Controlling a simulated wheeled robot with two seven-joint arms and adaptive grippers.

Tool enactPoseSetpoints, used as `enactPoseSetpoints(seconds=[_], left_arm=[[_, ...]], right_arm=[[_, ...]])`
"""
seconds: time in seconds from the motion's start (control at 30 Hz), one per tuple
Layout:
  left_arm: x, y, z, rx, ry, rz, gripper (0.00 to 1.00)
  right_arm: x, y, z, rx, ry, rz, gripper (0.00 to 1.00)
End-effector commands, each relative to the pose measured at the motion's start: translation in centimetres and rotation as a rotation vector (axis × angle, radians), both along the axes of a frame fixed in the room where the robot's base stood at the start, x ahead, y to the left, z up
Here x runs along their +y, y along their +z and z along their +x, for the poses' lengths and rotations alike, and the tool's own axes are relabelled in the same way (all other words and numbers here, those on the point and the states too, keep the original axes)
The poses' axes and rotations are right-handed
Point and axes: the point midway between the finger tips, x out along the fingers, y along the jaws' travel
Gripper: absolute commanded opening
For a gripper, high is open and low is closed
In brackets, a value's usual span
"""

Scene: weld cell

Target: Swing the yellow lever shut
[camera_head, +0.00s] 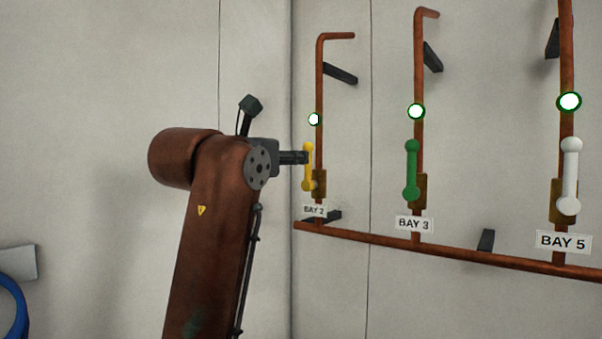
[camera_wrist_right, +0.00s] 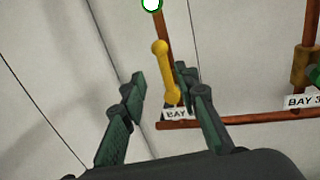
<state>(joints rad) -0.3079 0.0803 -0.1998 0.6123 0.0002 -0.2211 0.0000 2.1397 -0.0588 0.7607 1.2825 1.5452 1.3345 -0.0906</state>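The yellow lever (camera_head: 308,166) stands nearly upright along the copper pipe marked BAY 2, at its brass valve body (camera_head: 319,184). My right gripper (camera_head: 297,157) is right beside the lever, seen side-on in the head view, and whether it touches is unclear. In the right wrist view the yellow lever (camera_wrist_right: 165,70) shows beyond and between the fingers of my right gripper (camera_wrist_right: 158,82), which are spread apart. My left gripper is not in view.
A green lever (camera_head: 411,170) at BAY 3 and a white lever (camera_head: 571,176) at BAY 5 stand upright to the right. Each bay has a white round light with a green rim. A copper pipe (camera_head: 370,239) runs below. A blue ring (camera_head: 14,305) shows at lower left.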

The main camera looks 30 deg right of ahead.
Motion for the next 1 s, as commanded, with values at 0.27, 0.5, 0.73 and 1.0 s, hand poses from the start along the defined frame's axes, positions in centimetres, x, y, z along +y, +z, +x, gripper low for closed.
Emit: enactPoseSetpoints(seconds=[0.27, 0.5, 0.73, 1.0], left_arm=[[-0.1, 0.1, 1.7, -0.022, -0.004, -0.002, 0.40], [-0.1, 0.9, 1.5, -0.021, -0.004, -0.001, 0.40], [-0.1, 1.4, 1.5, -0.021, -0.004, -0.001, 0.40], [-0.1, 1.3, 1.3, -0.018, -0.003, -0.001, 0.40]], right_arm=[[-1.9, -0.3, 0.6, 0.000, -0.010, 0.000, 0.29], [-5.0, -0.3, 2.6, 0.001, -0.012, 0.002, 0.29], [-6.8, -0.3, 4.0, -0.001, -0.007, 0.001, 0.29], [-6.8, -0.4, 4.2, -0.001, -0.006, 0.001, 0.27]])
